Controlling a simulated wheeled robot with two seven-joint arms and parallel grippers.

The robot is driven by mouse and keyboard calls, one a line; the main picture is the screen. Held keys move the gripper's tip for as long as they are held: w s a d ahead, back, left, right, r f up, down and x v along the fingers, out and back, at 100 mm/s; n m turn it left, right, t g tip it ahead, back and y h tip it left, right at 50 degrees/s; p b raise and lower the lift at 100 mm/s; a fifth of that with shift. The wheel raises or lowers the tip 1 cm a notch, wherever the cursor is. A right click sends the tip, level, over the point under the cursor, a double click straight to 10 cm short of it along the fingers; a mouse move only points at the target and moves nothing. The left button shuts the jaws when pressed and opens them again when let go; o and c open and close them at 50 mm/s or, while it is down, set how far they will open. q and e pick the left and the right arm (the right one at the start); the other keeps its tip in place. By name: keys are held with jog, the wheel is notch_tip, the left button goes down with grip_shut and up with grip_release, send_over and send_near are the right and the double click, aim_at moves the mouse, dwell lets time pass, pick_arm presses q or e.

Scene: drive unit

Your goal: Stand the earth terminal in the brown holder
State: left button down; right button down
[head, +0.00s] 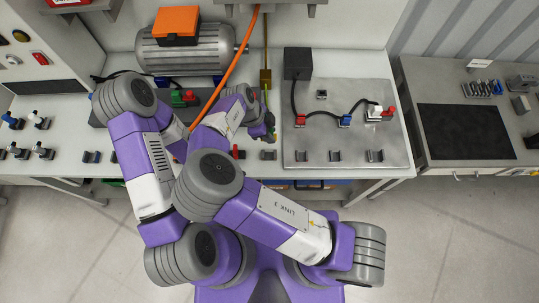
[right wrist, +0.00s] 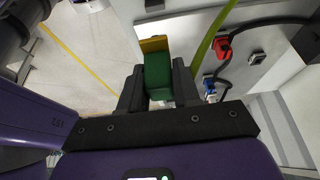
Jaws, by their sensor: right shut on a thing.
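The earth terminal is a green block with a yellow-brown end (right wrist: 158,75), seen in the right wrist view. It sits between the two dark fingers of my right gripper (right wrist: 158,92), which is shut on it. In the head view my right gripper (head: 264,131) is over the bench, left of the grey panel; the terminal is too small there to make out clearly. A small brown block (head: 265,77) stands behind the gripper, with a thin yellowish cable above it; I cannot tell whether it is the brown holder. My left gripper is hidden behind my arms.
A motor (head: 186,50) with an orange box stands at the back left. The grey panel (head: 350,95) carries red, blue and white plugs on black cables. Small clips (head: 268,155) line the bench front.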

notch_tip(320, 180, down, 8)
jog(key=b, duration=0.4)
jog(key=shift+r+b, duration=0.15)
jog(key=shift+b, duration=0.2)
dwell(0.6)
jog(key=shift+f+b, duration=0.9)
jog(key=shift+f, duration=0.5)
jog(key=shift+d+f, duration=0.1)
jog(key=shift+f, duration=0.1)
dwell(0.5)
jog(key=shift+f+b, duration=0.95)
jog(key=shift+f, duration=0.4)
